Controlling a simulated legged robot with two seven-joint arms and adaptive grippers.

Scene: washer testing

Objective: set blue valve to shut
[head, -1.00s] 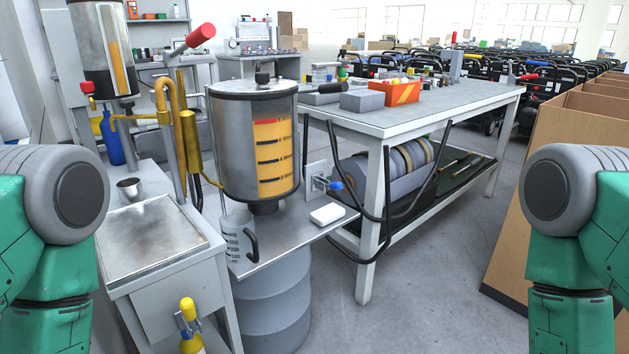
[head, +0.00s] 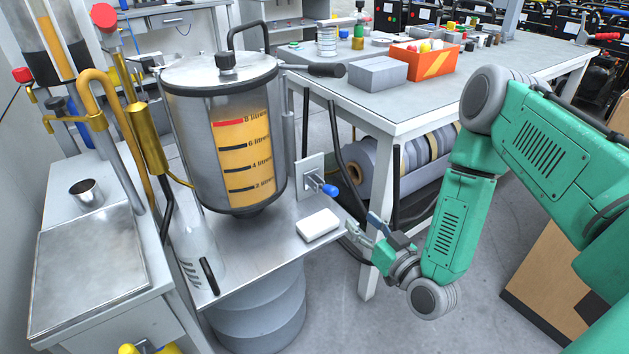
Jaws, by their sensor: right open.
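The blue valve (head: 329,189) is a small blue-tipped handle on a grey wall plate (head: 309,174), beside the steel tank (head: 226,135) with the litre scale. The handle points to the right and slightly down. My right gripper (head: 362,232) is open and empty, just below and to the right of the blue handle, by the right edge of the metal shelf. It is apart from the handle.
A white block (head: 318,225) lies on the metal shelf (head: 255,255) under the valve. A workbench (head: 400,115) stands behind, with a grey box (head: 377,74) and an orange box (head: 424,60) near its front edge. A brass pipe (head: 100,125) stands left of the tank.

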